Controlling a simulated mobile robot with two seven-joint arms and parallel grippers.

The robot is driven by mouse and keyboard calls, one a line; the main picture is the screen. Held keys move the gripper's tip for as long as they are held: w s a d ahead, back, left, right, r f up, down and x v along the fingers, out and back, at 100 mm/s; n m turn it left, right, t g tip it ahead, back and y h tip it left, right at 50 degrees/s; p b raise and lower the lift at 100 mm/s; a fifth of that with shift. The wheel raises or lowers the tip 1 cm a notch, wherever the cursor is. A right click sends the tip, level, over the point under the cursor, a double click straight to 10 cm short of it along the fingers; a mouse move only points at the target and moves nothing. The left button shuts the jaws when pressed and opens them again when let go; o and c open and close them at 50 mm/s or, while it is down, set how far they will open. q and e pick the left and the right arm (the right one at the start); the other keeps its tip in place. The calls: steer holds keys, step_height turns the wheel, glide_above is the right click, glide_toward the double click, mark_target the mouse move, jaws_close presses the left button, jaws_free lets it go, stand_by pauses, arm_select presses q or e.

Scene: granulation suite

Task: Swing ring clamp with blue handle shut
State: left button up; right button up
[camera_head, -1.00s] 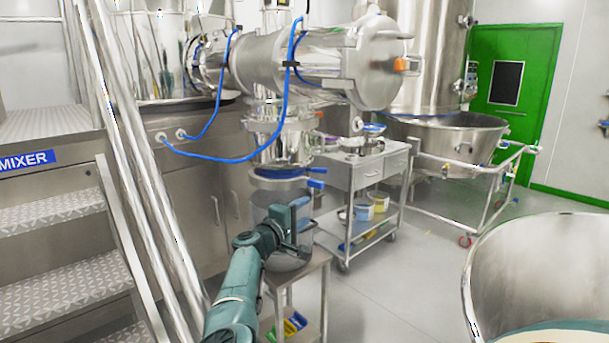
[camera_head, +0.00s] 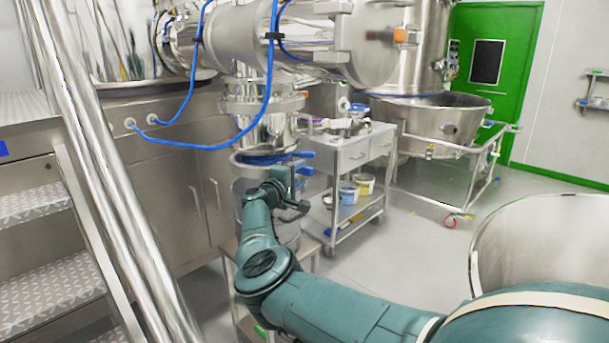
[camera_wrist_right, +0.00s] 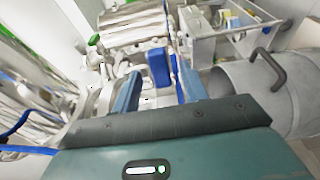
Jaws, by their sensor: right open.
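The ring clamp (camera_head: 250,159) sits around the joint below the steel outlet neck, above the round steel container. Its blue handle (camera_head: 305,170) sticks out to the right, just beside my right gripper (camera_head: 291,193). In the right wrist view the blue handle (camera_wrist_right: 158,68) stands between the tips of my open right gripper (camera_wrist_right: 158,82), with a finger on each side. I cannot tell whether either finger touches it. My gripper and wrist hide part of the clamp and container in the head view. My left gripper is not in view.
The steel container (camera_wrist_right: 270,92) with a dark bar handle is close beside my right gripper, on a small steel stand. A steel trolley (camera_head: 352,155) is behind to the right. Blue hoses (camera_head: 205,147) hang above left. Stair rails (camera_head: 110,190) stand left.

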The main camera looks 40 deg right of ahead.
mark_target(303, 172)
steer(key=shift+b+x, duration=0.6)
steer(key=shift+x, duration=0.5)
steer(key=shift+w+d+b, duration=0.25)
steer(key=shift+d+b, duration=0.15)
steer(key=shift+d, duration=0.25)
jaws_close()
